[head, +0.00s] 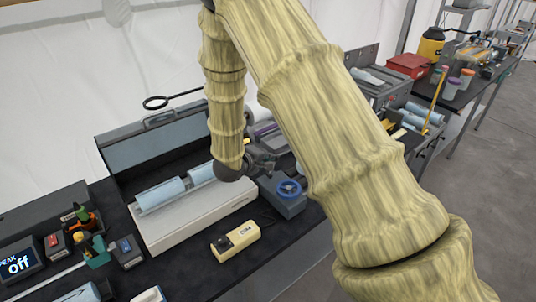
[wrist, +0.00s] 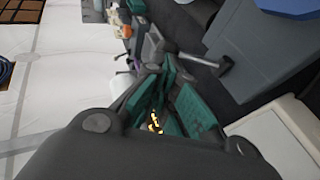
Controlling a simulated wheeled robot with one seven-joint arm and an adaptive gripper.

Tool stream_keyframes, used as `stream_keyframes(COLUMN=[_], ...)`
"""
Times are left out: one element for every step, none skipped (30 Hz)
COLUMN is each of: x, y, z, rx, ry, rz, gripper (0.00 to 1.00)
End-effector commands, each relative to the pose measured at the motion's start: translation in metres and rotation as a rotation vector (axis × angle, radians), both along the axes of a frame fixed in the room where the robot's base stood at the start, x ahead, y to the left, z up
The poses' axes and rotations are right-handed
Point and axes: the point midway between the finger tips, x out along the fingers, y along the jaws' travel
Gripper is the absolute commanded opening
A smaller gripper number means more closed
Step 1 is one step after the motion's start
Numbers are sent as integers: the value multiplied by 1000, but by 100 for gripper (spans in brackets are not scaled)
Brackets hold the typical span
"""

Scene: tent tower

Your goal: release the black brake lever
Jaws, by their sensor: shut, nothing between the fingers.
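My gripper (wrist: 168,100) has green finger pads and is shut and empty, just beside the lever. I cannot tell whether the fingers touch it. In the head view my gripper (head: 260,161) is small and dark at the end of my arm, left of and above the grey block (head: 284,203) with a blue handwheel (head: 289,187). I cannot make out the lever clearly there.
A long pale machine bed (head: 190,222) with light blue rollers (head: 161,194) lies left of my gripper on the black bench. A cream box (head: 235,241) stands in front of it. Grey floor is open at right.

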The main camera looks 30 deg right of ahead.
Motion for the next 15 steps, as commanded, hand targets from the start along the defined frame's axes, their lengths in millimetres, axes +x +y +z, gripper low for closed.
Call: stream_keyframes(x=[1, 1, 1, 1, 1, 1, 1, 1, 1, 1, 1, 1, 1, 1, 0], y=[-2, -2, -2, -3, -3, -3, -3, -2, -2, -1, 0, 1, 2, 3, 5], z=[1, 1, 1, 1, 1, 1, 1, 1, 2, 2, 2, 1, 1, 1, 1], rx=[-3, -3, -4, -4, -4, -4, -5, -5, -5, -4, -4, -5, -5, -5, -4], ry=[-3, -3, -4, -4, -4, -3, -4, -4, -4, -4, -4, -3, -3, -3, -3], rz=[-2, -2, -2, -2, -2, -3, -3, -3, -3, -2, -2, -1, -1, -1, -1], gripper=[0, 0, 0, 0, 0, 0, 0, 0, 0, 0, 0, 0, 0, 0, 0])
